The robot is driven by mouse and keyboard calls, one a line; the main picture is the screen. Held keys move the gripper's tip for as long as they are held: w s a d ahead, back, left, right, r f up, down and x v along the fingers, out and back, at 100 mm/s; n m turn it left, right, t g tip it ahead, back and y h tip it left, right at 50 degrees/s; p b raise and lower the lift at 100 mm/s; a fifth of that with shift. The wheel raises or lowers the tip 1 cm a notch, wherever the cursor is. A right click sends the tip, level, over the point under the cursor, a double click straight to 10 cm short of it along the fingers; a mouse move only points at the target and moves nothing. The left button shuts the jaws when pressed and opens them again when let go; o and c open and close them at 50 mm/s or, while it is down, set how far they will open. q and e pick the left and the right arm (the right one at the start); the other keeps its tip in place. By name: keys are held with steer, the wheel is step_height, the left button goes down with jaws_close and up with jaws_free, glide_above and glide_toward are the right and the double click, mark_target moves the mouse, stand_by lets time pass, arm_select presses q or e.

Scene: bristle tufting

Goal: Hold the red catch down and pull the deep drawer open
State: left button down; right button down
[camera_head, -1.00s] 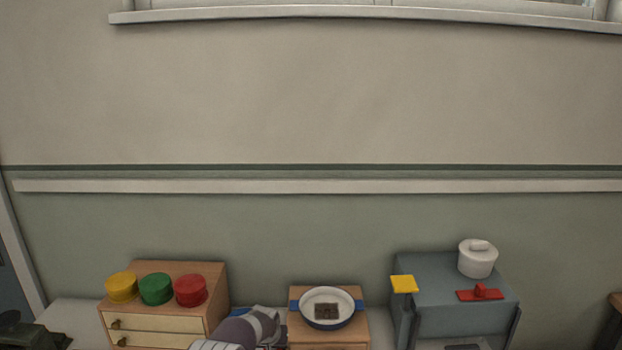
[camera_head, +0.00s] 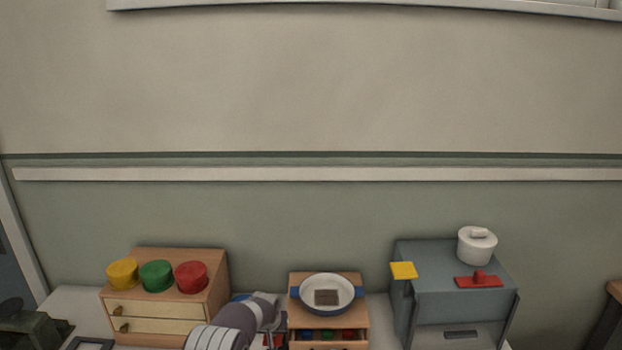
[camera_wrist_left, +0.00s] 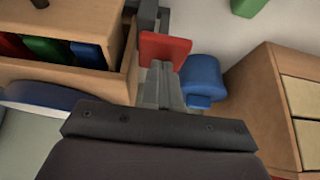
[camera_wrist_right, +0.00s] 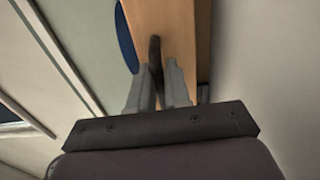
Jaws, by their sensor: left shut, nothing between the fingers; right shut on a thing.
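The small wooden cabinet (camera_head: 297,312) stands in the middle with its drawer (camera_wrist_left: 122,78) partly open. Red, green and blue blocks show inside the drawer. The red catch (camera_wrist_left: 165,50) is a flat tab beside the cabinet in the left wrist view. My left gripper (camera_wrist_left: 162,72) is shut and empty, its tips at the catch's near edge; I cannot tell how far down the catch is. My right gripper (camera_wrist_right: 160,72) is shut on the dark drawer handle (camera_wrist_right: 155,50) in front of the wooden drawer face. The right gripper is out of the head view.
A white pan (camera_head: 315,307) with a brown block sits on the cabinet. A blue cylinder (camera_wrist_left: 203,76) is close beside my left fingers. A wooden chest (camera_head: 215,290) with coloured lids stands left. A grey-blue cabinet (camera_head: 440,285) with a white pot stands right.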

steer(key=c, duration=0.9)
jaws_free()
steer(key=shift+s, duration=4)
arm_select(q)
step_height(320, 180, up, 9)
steer(key=v, duration=1.2)
